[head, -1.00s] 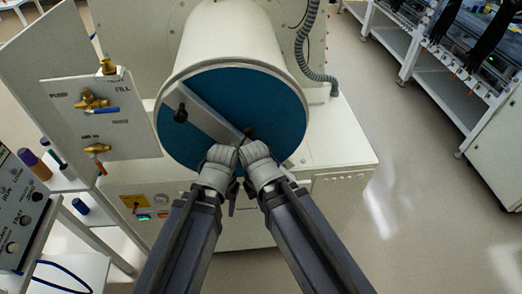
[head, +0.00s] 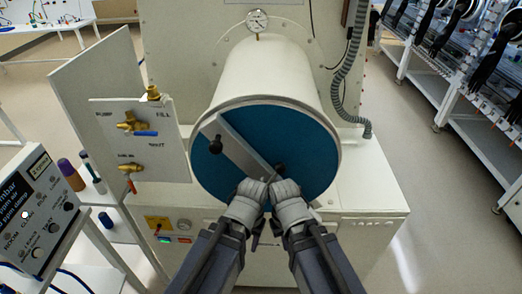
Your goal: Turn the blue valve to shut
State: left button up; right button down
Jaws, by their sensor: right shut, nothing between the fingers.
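The blue valve is a brass body (head: 129,121) with a blue lever (head: 145,134) on the white panel at the left. Its lever lies about level and points right, between the label FILL above and a blurred label, perhaps SHUT, below. My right gripper (head: 284,182) is shut and empty in front of the blue round door, well to the right of the valve. My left gripper (head: 251,183) is beside it, also apart from the valve. Its fingertips are too close to the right gripper's to tell whether it is open.
A second brass valve with a red lever (head: 131,184) sits lower on the panel. The blue door (head: 222,177) has a slanted grey bar (head: 235,150) with dark knobs. A control box (head: 38,205) and bottles (head: 70,173) stand at the lower left.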

aim_at(128, 133)
jog(key=u, duration=1.55)
